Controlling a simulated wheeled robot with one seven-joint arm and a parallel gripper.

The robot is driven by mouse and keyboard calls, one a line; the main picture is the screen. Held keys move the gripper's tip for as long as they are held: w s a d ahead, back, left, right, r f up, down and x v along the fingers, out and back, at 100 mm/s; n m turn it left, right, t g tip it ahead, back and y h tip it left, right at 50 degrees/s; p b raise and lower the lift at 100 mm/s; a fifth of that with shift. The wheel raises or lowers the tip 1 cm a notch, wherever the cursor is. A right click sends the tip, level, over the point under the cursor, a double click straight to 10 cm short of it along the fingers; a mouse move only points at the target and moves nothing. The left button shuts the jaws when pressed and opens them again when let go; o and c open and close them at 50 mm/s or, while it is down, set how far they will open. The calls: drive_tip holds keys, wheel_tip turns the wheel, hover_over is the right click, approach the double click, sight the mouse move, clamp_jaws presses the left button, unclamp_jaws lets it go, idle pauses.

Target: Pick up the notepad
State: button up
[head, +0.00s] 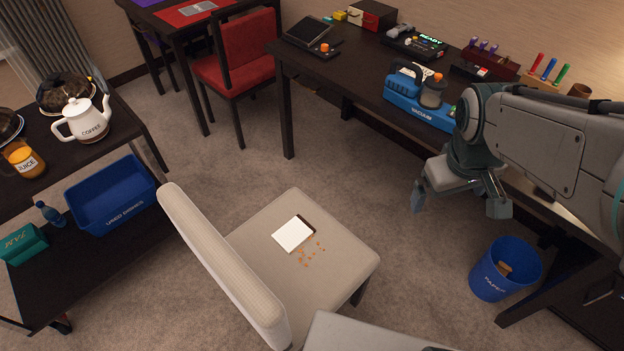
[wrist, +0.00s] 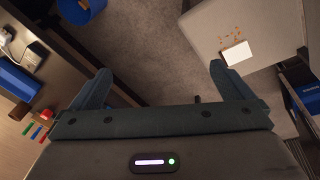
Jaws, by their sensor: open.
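The notepad (head: 293,234) is a small white pad with a dark edge, lying flat on the seat of a beige chair (head: 345,262). Small orange crumbs (head: 311,251) lie beside it on the seat. In the wrist view the notepad (wrist: 237,53) is at the upper right, past my right-hand finger. My gripper (head: 458,208) is open and empty, to the right of the chair and apart from the notepad. In the wrist view its two fingers (wrist: 160,80) are spread wide with carpet between them.
A dark desk (head: 365,73) with a blue vacuum (head: 420,102) runs along the right. A blue bin (head: 505,268) stands on the floor below my gripper. A cart at left holds a coffee pot (head: 86,122) and a blue tub (head: 112,194). The chair's tall backrest (head: 222,262) stands left of the notepad.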

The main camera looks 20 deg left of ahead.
drive_tip(key=w+a+f+n+b, duration=0.5)
drive_tip(key=w+a+f+n, duration=0.4)
drive_tip(key=a+f, duration=0.15)
drive_tip(key=n+g+b, duration=0.2)
drive_tip(key=n+b, duration=0.5)
drive_tip(key=n, duration=0.8)
hover_over(293, 233)
wheel_tip(293, 233, down, 25)
drive_tip(key=shift+y, duration=0.4)
drive_tip(key=f, duration=0.2)
drive_tip(key=f+b, duration=0.1)
drive_tip(key=f, duration=0.4)
drive_tip(key=shift+s+a, duration=0.35)
drive_tip(key=shift+w+d+f+b, duration=0.15)
drive_tip(key=shift+f+b, duration=0.2)
drive_tip(key=shift+f, duration=1.3)
drive_tip(key=shift+w+d+f+b, duration=0.15)
drive_tip(key=shift+f+b, duration=0.2)
drive_tip(key=shift+f, duration=1.3)
drive_tip(key=c, duration=0.9)
